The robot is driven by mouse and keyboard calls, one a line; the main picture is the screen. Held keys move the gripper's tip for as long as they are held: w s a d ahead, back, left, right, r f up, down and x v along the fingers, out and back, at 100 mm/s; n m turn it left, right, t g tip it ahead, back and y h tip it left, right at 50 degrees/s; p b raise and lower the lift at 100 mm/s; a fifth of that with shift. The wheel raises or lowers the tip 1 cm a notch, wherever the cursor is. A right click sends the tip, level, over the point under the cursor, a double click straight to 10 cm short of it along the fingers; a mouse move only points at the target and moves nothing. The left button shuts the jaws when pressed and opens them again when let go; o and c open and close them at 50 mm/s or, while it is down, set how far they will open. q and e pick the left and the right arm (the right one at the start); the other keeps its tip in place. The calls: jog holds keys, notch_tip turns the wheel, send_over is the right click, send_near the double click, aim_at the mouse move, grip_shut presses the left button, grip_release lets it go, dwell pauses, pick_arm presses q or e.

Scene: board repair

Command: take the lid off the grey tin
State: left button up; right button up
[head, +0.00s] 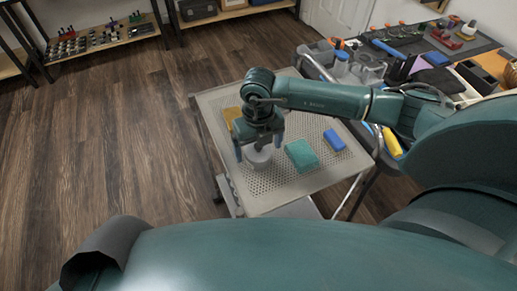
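The grey tin (259,160) stands on the perforated grey table top. My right gripper (259,148) points down right over it, with its two fingers spread apart to either side of the tin's upper part. No finger visibly closes on the lid. The hand hides part of the tin's top, so I cannot tell whether the fingers touch it. The lid appears to be on the tin. My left gripper is not in view.
On the perforated table (232,103) are a green block (301,155), a blue block (334,140) and a yellow-orange item (232,114) partly behind the hand. A cluttered workbench (471,50) stands at the right. Wooden floor (120,140) is clear at left.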

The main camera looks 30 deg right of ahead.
jog(key=c, duration=0.9)
jog(key=shift+r, duration=0.1)
jog(key=shift+c, duration=0.2)
